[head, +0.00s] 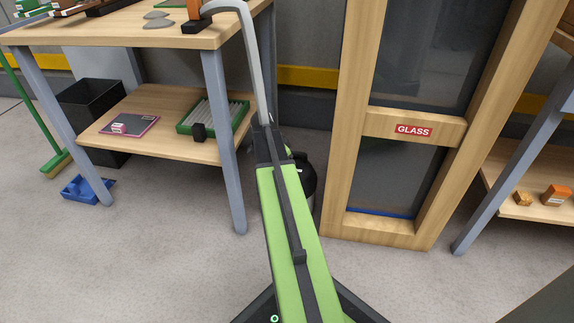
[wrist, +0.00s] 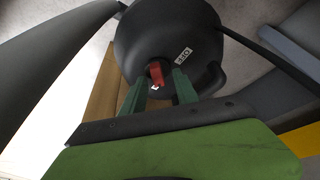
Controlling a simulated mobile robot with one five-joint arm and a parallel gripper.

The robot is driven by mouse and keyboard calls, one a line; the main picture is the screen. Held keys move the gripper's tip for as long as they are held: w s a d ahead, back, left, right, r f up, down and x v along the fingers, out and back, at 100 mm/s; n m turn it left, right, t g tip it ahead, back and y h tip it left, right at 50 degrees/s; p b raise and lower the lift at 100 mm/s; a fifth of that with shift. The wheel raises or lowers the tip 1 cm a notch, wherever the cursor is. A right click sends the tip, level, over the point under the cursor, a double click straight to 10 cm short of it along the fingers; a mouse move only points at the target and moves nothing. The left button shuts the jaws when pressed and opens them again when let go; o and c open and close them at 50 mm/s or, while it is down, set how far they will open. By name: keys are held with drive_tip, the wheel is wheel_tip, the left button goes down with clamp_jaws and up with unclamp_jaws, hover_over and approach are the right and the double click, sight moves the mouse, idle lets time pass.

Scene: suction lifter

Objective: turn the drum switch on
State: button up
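The black drum (wrist: 150,35) fills the upper middle of the wrist view, with a small white label on its face. A red switch (wrist: 156,72) with a small white mark sits low on the drum. My gripper (wrist: 159,86) is open, and its two green fingers point at the drum, one on each side of the red switch. I cannot tell whether the fingers touch it. In the head view the drum (head: 308,178) shows only partly behind my green arm, and my gripper is hidden there.
A wooden workbench (head: 150,38) with a lower shelf stands left. A wooden frame labelled GLASS (head: 413,130) stands right of the drum. A grey bent tube (head: 250,50) rises behind my arm. A black bin (head: 92,105) and blue dustpan (head: 86,189) are at left. Front floor is mostly clear.

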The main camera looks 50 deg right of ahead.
drive_tip(key=p+v, duration=0.7)
drive_tip(key=shift+r, duration=0.25)
drive_tip(key=shift+a, duration=0.1)
